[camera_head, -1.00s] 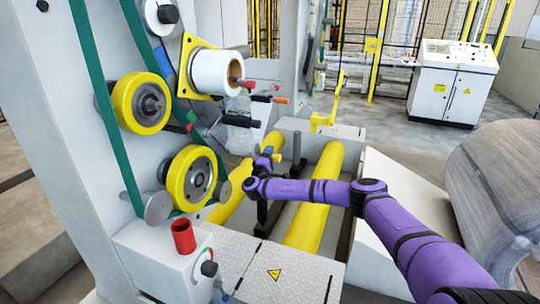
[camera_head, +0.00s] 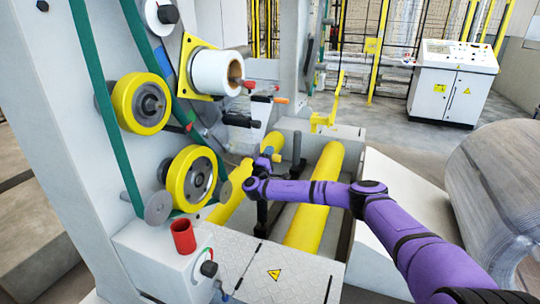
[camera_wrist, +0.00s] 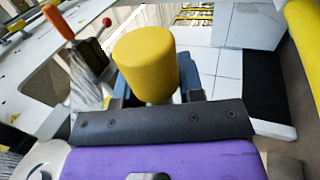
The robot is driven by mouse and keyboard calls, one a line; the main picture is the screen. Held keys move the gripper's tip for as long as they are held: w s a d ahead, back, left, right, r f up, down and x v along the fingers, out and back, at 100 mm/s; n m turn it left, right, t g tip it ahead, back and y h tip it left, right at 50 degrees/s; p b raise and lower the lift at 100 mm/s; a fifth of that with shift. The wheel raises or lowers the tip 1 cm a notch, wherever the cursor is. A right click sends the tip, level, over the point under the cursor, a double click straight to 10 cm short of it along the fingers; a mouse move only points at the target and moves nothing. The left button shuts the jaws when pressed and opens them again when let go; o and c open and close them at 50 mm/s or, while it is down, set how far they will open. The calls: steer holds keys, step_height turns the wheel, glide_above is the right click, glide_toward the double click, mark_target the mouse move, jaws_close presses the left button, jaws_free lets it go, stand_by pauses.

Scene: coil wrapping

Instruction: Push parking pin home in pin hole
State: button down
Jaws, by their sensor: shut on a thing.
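My gripper (camera_wrist: 155,92) is shut on a yellow cylindrical knob (camera_wrist: 146,62), which I take to be the parking pin's grip. The knob stands up between the two dark fingers, just beyond the dark bar of the purple gripper body. The pin's shank and the pin hole are hidden in the wrist view, so I cannot tell how deep the pin sits. In the head view my gripper (camera_head: 266,160) is small, at the end of the purple arm beside the wrapping machine, and the pin cannot be made out there.
Yellow rollers (camera_head: 318,200) lie under and beside my arm. A white film spool (camera_head: 212,73) and handles with orange and red ends (camera_head: 280,100) are above left. A red cup (camera_head: 183,236) stands on the near housing. A large coil (camera_head: 497,195) is at right.

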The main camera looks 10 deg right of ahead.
steer(key=w+a, duration=0.5)
steer(key=a, duration=0.2)
stand_by(3.5)
steer(key=c, duration=0.7)
jaws_free()
steer(key=shift+w+a, duration=0.1)
steer(key=shift+o, duration=0.2)
steer(key=v, duration=0.7)
steer(key=shift+s, duration=0.2)
steer(key=shift+a, duration=0.15)
steer(key=shift+c, duration=0.2)
